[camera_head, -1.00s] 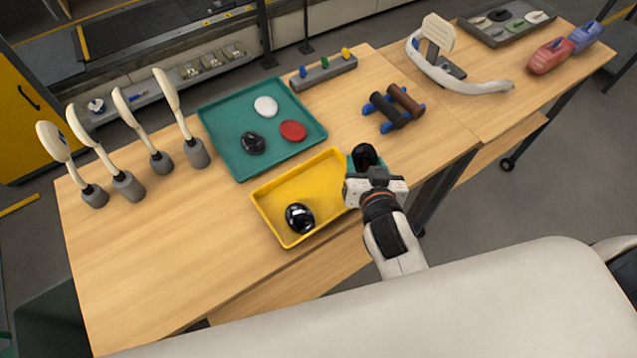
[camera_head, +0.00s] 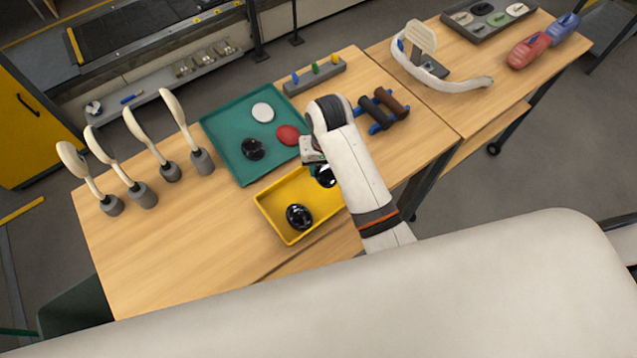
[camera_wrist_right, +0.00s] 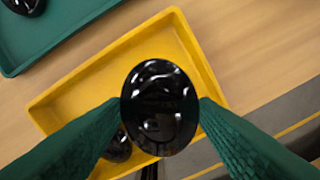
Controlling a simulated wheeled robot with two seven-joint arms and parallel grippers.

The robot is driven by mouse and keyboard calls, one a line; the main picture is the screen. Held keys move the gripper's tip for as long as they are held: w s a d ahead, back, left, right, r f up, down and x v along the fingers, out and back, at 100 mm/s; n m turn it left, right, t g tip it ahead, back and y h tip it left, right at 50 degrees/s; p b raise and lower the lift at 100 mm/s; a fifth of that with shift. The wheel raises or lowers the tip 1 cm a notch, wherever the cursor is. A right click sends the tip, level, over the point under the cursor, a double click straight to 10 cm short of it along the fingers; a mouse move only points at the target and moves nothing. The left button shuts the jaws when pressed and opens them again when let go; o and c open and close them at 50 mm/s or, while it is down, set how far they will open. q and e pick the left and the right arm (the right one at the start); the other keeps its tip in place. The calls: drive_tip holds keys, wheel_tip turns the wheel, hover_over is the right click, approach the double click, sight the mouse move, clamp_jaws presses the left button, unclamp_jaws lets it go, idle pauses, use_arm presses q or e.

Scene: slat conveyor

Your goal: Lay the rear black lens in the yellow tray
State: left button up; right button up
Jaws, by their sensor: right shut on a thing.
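My right gripper (camera_head: 320,168) is shut on a glossy black lens (camera_head: 326,178), held over the right part of the yellow tray (camera_head: 279,194). In the wrist view the held lens (camera_wrist_right: 160,108) sits between the two green fingertips, with the tray (camera_wrist_right: 85,92) below it. A second black lens (camera_head: 299,216) lies in the tray's near end; in the wrist view it is mostly hidden behind the held lens and a finger. A third black lens (camera_head: 252,148) lies in the teal tray. My forearm covers the yellow tray's right side in the head view. My left gripper is not in view.
The teal tray (camera_head: 232,118) also holds a white lens (camera_head: 263,112) and a red lens (camera_head: 288,135). Several upright paddles on grey bases (camera_head: 142,195) stand at the left. A peg block (camera_head: 315,77) and dark rollers (camera_head: 384,108) stand behind my arm. The table's front left is clear.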

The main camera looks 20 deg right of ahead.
sight(326, 172)
wheel_tip(326, 172, down, 7)
drive_tip(key=shift+r+p, duration=0.15)
drive_tip(key=shift+p, duration=0.45)
drive_tip(key=shift+f, duration=0.2)
drive_tip(key=shift+s, duration=0.1)
drive_tip(key=o, duration=0.9)
drive_tip(key=shift+f, duration=0.1)
drive_tip(key=shift+r, duration=0.35)
wheel_tip(326, 172, up, 8)
drive_tip(key=shift+r+b, duration=0.1)
drive_tip(key=shift+b, duration=1.05)
drive_tip(key=shift+s+r+p, duration=0.15)
drive_tip(key=shift+r+p, duration=0.2)
drive_tip(key=shift+r, duration=1.3)
